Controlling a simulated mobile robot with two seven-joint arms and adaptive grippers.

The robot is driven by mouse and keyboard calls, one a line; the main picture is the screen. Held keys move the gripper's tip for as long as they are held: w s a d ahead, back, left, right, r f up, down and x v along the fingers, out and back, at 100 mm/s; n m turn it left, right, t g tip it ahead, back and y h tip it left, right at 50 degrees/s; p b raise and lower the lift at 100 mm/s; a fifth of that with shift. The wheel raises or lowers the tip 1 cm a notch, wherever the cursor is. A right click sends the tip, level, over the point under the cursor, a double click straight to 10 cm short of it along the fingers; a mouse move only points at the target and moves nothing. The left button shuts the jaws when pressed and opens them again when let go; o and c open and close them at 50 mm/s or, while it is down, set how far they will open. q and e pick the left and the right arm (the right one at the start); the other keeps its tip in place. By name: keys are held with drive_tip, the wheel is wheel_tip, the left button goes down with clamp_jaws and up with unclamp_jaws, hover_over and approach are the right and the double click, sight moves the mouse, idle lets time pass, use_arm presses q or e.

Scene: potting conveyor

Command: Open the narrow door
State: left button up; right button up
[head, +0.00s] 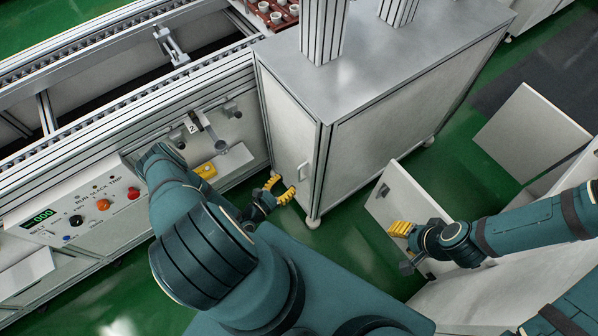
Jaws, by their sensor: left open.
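The narrow door (287,134) is the pale panel on the narrow end of the grey-topped cabinet (400,42). It looks shut, flush with its frame. Its small upright handle (302,171) is near the lower right edge. My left gripper (281,188) is open, its yellow fingers close to the lower part of the door, just left of and below the handle. The handle is not between the fingers; whether a finger touches the door I cannot tell. My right gripper (399,229) is away to the right, its yellow fingers close together in front of a pale panel (408,196).
The conveyor (130,100) and its control panel (84,206) with knobs stand at the left. A yellow block (206,170) is by the conveyor's side. The pale panel with a dark handle stands right of the cabinet. Green floor (340,237) shows between them.

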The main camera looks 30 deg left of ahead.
sight(299, 172)
use_arm(q)
drive_tip(key=w, duration=0.3)
drive_tip(key=w+d, duration=0.1)
drive_tip(key=w, duration=0.3)
drive_tip(key=shift+d+b, duration=0.2)
drive_tip(key=shift+b, duration=0.15)
clamp_jaws()
